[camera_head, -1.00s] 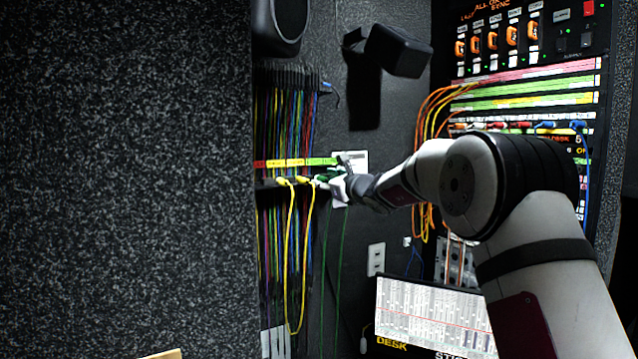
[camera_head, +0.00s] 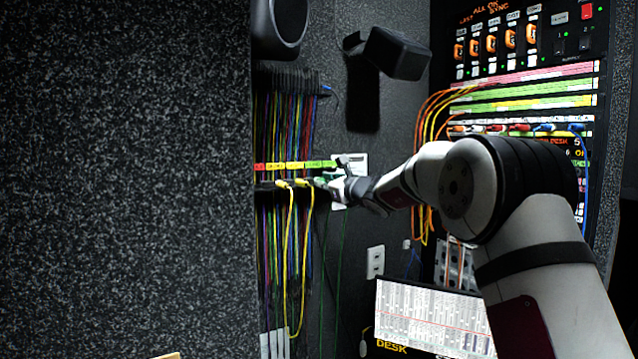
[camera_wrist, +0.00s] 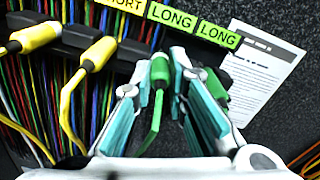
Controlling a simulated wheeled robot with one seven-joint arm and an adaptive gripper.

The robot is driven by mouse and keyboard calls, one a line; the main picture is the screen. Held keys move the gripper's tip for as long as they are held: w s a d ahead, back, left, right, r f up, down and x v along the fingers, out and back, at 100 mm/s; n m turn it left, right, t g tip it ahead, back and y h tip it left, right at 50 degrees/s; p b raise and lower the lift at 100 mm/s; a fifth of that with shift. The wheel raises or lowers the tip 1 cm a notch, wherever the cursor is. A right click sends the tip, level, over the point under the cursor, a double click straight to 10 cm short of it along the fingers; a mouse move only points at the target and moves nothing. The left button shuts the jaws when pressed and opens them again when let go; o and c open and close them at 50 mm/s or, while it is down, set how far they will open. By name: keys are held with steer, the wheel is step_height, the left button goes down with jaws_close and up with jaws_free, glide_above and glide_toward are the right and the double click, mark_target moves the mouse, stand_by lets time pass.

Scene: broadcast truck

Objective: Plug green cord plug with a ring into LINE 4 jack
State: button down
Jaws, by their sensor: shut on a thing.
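A green plug (camera_wrist: 160,69) with a green cord hanging from it sits between the teal-padded fingers of my gripper (camera_wrist: 164,72) in the wrist view. My gripper is shut on it, at the rack of hanging cords. A second green plug (camera_wrist: 213,88) is partly hidden behind the right finger. I cannot make out a ring on either one. In the head view my gripper (camera_head: 328,184) is at the right end of the cord rack, below the green labels. The jack panel (camera_head: 525,128) is at the right; no LINE 4 label is readable there.
A paper sheet (camera_wrist: 255,75) is on the wall to the right. Orange cords (camera_head: 428,120) loop left of the panel. A desk screen (camera_head: 435,315) stands below my arm.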

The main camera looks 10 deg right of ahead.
steer(key=shift+r, duration=1.25)
steer(key=shift+p+v, duration=0.55)
steer(key=shift+v, duration=0.95)
